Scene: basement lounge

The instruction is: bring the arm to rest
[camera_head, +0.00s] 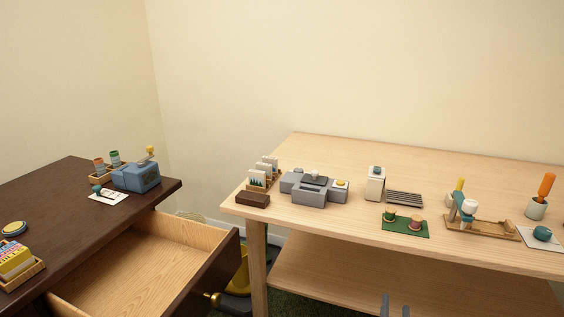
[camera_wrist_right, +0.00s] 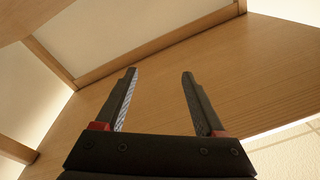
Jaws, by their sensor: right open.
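My right gripper (camera_head: 395,305) shows at the bottom edge of the head view, in front of the light wooden table's lower shelf. In the right wrist view the gripper (camera_wrist_right: 158,75) is open and empty, with bare light wood beyond the fingers. My left gripper is not in the head view.
A light wooden table (camera_head: 330,232) carries a grey machine (camera_head: 310,194), a green mat (camera_head: 390,229) and a wooden stand (camera_head: 495,231). Below is a bare shelf (camera_head: 330,275). At left, a dark desk (camera_head: 60,230) has an open, empty drawer (camera_head: 140,270) jutting out.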

